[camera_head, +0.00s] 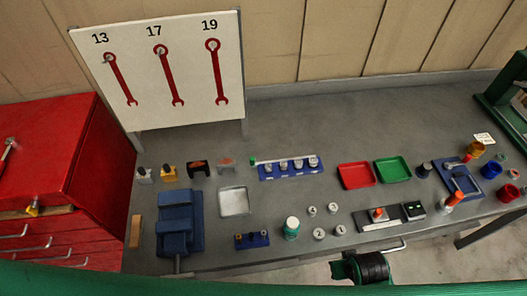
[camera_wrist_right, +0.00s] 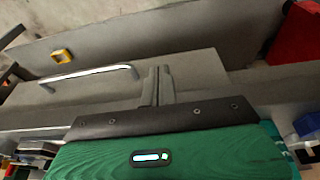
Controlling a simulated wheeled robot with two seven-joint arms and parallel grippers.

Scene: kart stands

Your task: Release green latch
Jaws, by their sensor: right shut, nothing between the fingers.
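A small green piece (camera_head: 253,161) sits at the left end of a pale bar along a blue rack (camera_head: 290,172) with several silver cylinders; it may be the green latch, but it is too small to tell whether it is closed. My right gripper (camera_wrist_right: 160,84) is shut and empty. In the head view the dark right gripper (camera_head: 350,256) is at the table's front edge, well to the right of and nearer than the rack, beside a metal drawer handle (camera_head: 390,248). The handle also shows in the right wrist view (camera_wrist_right: 90,77), apart from the fingers. My left gripper is not in view.
Red tray (camera_head: 356,175) and green tray (camera_head: 392,169) lie right of the rack. A blue vise (camera_head: 178,222), a pale tray (camera_head: 234,202) and a white-capped jar (camera_head: 291,228) stand left and front. A wrench board (camera_head: 165,70) stands behind. A red cabinet (camera_head: 60,150) is far left.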

